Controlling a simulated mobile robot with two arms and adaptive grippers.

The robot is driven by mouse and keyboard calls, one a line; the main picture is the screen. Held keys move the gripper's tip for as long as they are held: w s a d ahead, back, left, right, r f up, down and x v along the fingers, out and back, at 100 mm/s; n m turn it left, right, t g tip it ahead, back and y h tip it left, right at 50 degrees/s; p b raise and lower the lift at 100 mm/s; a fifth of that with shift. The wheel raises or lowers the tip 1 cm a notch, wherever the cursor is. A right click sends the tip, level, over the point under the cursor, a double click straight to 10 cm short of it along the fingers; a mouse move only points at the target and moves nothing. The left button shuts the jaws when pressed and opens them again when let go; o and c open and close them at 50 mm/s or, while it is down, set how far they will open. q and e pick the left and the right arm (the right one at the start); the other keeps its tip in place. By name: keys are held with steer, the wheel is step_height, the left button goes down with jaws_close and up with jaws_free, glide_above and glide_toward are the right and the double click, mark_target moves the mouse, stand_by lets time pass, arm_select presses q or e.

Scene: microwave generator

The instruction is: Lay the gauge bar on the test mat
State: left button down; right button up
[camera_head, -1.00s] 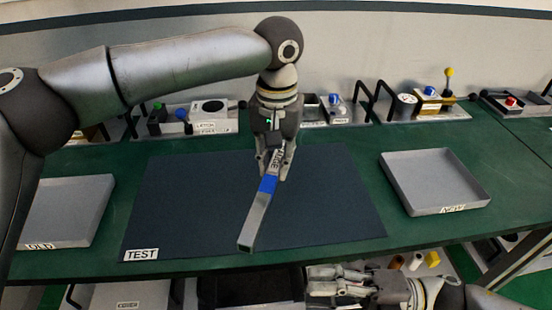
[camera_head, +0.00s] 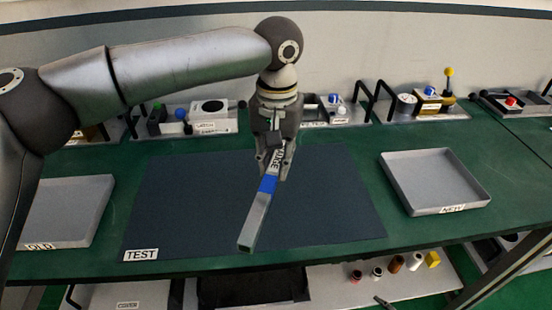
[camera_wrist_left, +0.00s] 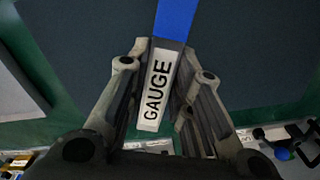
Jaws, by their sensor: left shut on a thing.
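The gauge bar (camera_head: 257,217) is a grey bar with a blue band and a white GAUGE label. My left gripper (camera_head: 273,163) is shut on its labelled end, and the bar points toward the near side of the table. The dark test mat (camera_head: 185,200), labelled TEST, lies beneath the bar. I cannot tell whether the bar touches the mat. In the left wrist view the gauge bar (camera_wrist_left: 160,85) sits between the fingers of my left gripper (camera_wrist_left: 165,85), with the mat (camera_wrist_left: 250,50) behind. My right gripper is out of view.
A grey tray labelled OLD (camera_head: 70,205) stands left of the mat, and an empty grey tray labelled NEW (camera_head: 435,180) stands right. Several devices with knobs and handles line the table's back edge. Small coloured items (camera_head: 395,263) sit on a lower shelf.

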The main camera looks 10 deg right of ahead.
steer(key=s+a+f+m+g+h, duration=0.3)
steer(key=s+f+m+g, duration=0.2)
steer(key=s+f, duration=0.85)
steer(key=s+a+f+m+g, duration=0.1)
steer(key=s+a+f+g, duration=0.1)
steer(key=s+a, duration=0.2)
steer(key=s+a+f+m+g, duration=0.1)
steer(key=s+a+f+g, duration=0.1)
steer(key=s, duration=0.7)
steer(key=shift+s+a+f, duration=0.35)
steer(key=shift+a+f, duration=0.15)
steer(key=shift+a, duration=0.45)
